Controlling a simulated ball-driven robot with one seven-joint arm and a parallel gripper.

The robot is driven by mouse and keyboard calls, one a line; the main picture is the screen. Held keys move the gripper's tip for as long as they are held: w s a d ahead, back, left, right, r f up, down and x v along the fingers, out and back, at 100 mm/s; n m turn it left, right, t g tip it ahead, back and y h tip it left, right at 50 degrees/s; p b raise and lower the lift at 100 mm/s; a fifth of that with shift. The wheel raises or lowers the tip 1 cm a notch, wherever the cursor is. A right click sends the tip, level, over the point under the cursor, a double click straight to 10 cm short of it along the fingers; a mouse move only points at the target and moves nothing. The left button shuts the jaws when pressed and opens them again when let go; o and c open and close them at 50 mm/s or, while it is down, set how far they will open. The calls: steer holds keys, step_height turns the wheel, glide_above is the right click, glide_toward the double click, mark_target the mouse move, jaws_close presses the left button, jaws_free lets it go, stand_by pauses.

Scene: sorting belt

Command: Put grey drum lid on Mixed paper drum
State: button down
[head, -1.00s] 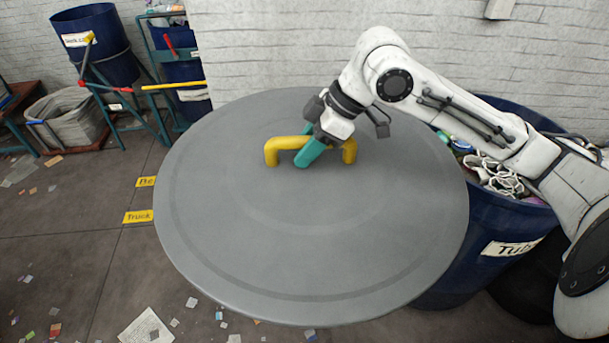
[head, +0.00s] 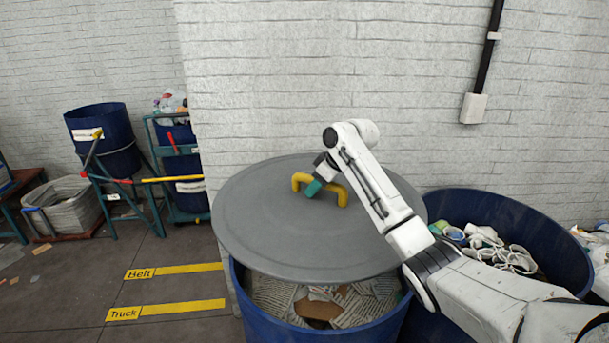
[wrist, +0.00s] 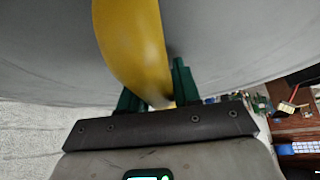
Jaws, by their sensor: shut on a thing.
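The grey drum lid (head: 270,230) is a large round disc with a yellow handle (head: 341,194) on top. My gripper (head: 315,187) is shut on the yellow handle, its green fingers on either side. The wrist view also shows the handle (wrist: 130,45) between the green fingers, with the grey lid (wrist: 230,45) behind. The lid hangs over the back part of a blue drum (head: 265,326) filled with paper and cardboard. The front of the opening shows below the lid's near edge. The drum's label is not in view, and its back rim is hidden.
A brick wall (head: 270,80) rises close behind the lid. Yellow Belt (head: 138,274) and Truck (head: 124,314) floor markings lie left on open floor. Racks with blue bins (head: 103,140) stand far left.

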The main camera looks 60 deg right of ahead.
step_height(320, 180, down, 16)
steer(key=s+m+b, duration=0.1)
steer(key=s+b, duration=0.1)
steer(key=b, duration=0.3)
steer(key=shift+d+r+h, duration=0.2)
steer(key=shift+d+h, duration=0.2)
steer(key=shift+d, duration=0.05)
steer(key=shift+f+b, duration=0.4)
steer(key=shift+f, duration=0.15)
stand_by(0.6)
steer(key=c, duration=0.7)
jaws_free()
steer(key=shift+a+f, duration=0.1)
